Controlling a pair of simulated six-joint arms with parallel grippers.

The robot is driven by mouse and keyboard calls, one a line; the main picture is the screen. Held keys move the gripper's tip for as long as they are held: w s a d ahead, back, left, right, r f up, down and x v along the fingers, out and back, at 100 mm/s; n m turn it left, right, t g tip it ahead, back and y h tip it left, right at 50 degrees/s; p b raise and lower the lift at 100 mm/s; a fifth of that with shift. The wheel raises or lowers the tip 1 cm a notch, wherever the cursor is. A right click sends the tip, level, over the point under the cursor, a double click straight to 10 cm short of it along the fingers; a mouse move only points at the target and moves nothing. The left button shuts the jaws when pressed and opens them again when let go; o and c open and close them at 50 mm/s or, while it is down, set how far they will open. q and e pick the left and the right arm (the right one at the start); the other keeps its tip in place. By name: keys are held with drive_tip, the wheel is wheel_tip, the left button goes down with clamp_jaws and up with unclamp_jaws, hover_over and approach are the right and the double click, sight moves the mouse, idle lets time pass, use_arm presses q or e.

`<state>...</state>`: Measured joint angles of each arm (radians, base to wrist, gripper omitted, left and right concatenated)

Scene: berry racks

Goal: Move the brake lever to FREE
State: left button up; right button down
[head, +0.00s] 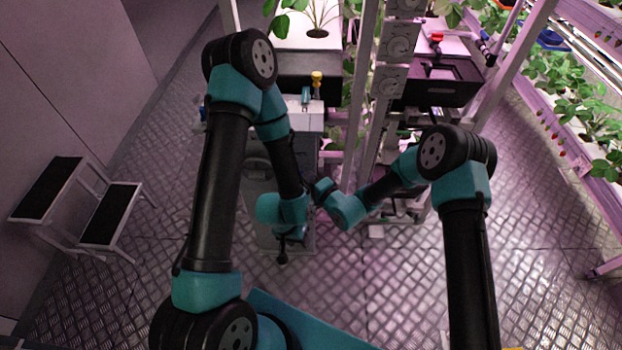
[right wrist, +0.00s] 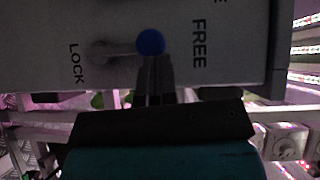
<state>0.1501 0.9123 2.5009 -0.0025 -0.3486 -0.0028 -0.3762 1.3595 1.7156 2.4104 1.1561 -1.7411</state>
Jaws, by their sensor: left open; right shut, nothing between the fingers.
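The brake lever, with a blue knob (right wrist: 150,42), shows in the right wrist view on a grey panel (right wrist: 40,30). Its pale bar runs left from the knob toward the word LOCK; the knob lies between LOCK and FREE, nearer FREE. My right gripper (right wrist: 155,72) is shut and empty, its fingertips just below the knob in the picture; whether they touch it I cannot tell. In the head view my right gripper (head: 322,190) is by the cart's right side, and the lever is not discernible. My left gripper (head: 283,256) is open and points down in front of the cart.
A grey cart (head: 302,115) stands behind my left arm. Rack posts (head: 363,100) rise just right of it, with a dark tray (head: 440,85) beyond. A step stool (head: 110,215) stands at the left. Planted racks (head: 570,100) line the right; the metal floor between is clear.

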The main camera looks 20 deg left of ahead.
drive_tip(key=shift+d, duration=0.1)
idle(0.4)
drive_tip(key=w+d+r+v, duration=0.1)
drive_tip(key=w+v, duration=0.1)
drive_tip(key=v, duration=1)
drive_tip(key=shift+d, duration=0.35)
